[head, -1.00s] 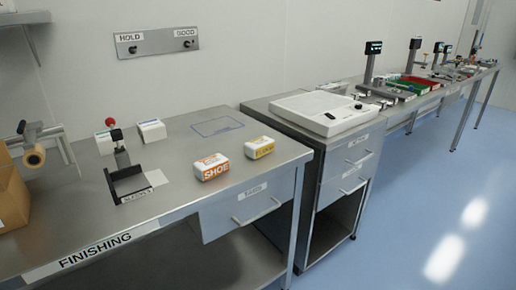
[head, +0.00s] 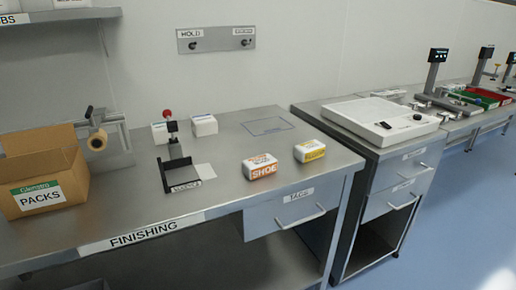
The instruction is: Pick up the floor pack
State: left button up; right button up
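A small white pack with a yellow label (head: 309,151) sits on the steel finishing table, near its right end; its lettering is too small to read surely, but it looks like the floor pack. A similar white pack with an orange label reading SHOE (head: 261,167) sits to its left and slightly nearer, with a gap between them. Neither of my grippers shows in the head view.
The finishing table (head: 110,215) also holds an open PACKS carton (head: 42,195) at left, a black sealing stand (head: 178,170) and two white boxes behind it. An outlined rectangle (head: 268,126) is bare. A white flat device (head: 380,120) stands on the right-hand bench.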

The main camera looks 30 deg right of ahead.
aim_at(307, 152)
jog(key=l+u, duration=0.85)
jog(key=k+l+u, duration=0.25)
jog(key=l, duration=0.15)
jog(key=l+u, duration=0.3)
jog(key=k+l+u, duration=0.1)
jog(key=k+l, duration=0.15)
jog(key=l, duration=0.2)
jog(key=k+l+u, duration=0.1)
jog(key=k+l, duration=0.2)
jog(key=i+l, duration=0.05)
jog(key=l, duration=0.05)
